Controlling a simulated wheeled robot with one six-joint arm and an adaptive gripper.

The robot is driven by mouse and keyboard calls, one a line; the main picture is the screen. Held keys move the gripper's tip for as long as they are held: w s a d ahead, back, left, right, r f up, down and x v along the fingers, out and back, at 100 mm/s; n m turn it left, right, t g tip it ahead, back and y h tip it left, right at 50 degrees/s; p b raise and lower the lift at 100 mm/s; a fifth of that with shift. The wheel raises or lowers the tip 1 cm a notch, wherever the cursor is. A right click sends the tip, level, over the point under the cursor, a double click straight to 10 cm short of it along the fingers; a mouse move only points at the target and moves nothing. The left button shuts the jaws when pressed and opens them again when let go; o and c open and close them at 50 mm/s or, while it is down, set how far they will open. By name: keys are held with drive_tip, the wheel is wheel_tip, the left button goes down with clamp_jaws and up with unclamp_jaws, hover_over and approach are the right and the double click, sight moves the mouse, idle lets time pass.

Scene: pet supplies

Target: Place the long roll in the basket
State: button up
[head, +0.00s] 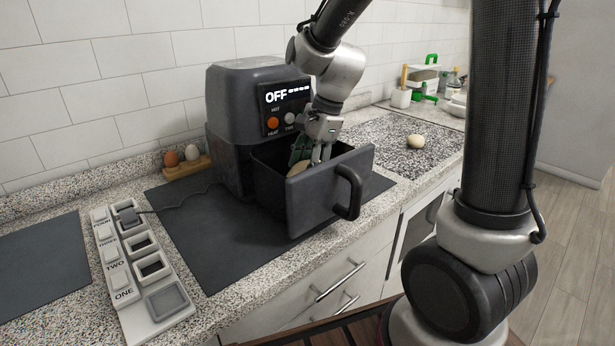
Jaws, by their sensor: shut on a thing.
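The basket (330,187) is the dark drawer of a black air fryer (228,115), pulled out with its handle (348,192) toward the front right. My gripper (312,158) points down inside the basket opening. It is shut on a tan thing, seemingly the long roll (297,166), of which only a small part shows at the fingers. The basket's front wall hides the lower part of the roll and the fingertips, so I cannot tell whether the roll touches the basket floor.
A pale round roll or egg-like item (416,141) lies on the speckled counter at right. A numbered switch strip (140,262) stands at left on the counter. Eggs in a wooden holder (187,168) sit by the wall. The dark mat (205,235) has free room in front.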

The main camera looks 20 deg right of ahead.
drive_tip(key=shift+f, duration=1.65)
drive_tip(key=shift+f, duration=0.1)
drive_tip(key=o, duration=1)
drive_tip(key=v, duration=1.2)
